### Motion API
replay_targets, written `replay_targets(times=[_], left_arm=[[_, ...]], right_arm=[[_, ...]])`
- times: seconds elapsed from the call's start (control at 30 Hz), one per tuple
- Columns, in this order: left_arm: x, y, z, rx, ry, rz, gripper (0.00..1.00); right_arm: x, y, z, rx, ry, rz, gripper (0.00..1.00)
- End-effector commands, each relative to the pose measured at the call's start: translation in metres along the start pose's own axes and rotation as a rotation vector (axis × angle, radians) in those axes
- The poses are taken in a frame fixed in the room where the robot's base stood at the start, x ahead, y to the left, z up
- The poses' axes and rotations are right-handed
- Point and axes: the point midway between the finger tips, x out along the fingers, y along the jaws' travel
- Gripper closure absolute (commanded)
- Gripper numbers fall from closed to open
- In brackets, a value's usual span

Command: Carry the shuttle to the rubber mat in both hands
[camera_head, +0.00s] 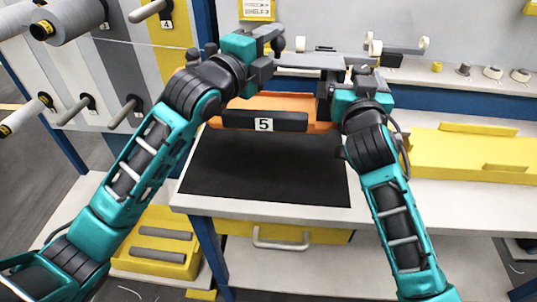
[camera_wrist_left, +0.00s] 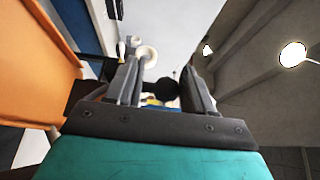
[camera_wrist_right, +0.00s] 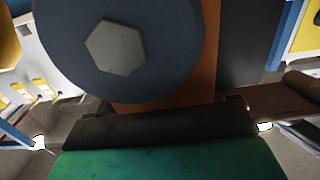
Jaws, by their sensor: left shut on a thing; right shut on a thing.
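The shuttle (camera_head: 312,60) is a long grey body with pale rollers, held above the far part of the workbench, behind the rubber mat. My left gripper (camera_head: 276,42) is shut at its left end; a dark round part (camera_wrist_left: 165,87) shows between its fingers in the left wrist view. My right gripper (camera_head: 338,76) is shut on it nearer the right; in the right wrist view a large blue-grey disc (camera_wrist_right: 160,40) with a hexagonal centre hides the fingers. The black rubber mat (camera_head: 265,165) lies flat and bare on the bench front, nearer than both grippers.
An orange bin (camera_head: 285,103) with a dark front labelled 5 stands at the mat's back edge, below the shuttle. A yellow tray (camera_head: 460,152) lies right of the mat. Several small parts stand on the back ledge. Rolls on bars (camera_head: 70,20) stick out at left.

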Motion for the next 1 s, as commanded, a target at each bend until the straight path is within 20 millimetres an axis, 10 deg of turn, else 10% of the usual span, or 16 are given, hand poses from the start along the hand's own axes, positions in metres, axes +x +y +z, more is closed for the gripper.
replay_targets(times=[1.0], left_arm=[[0.0,0.031,-0.003,-0.003,0.007,0.002,1.0]], right_arm=[[-0.001,-0.004,0.025,0.007,0.011,-0.009,0.77]])
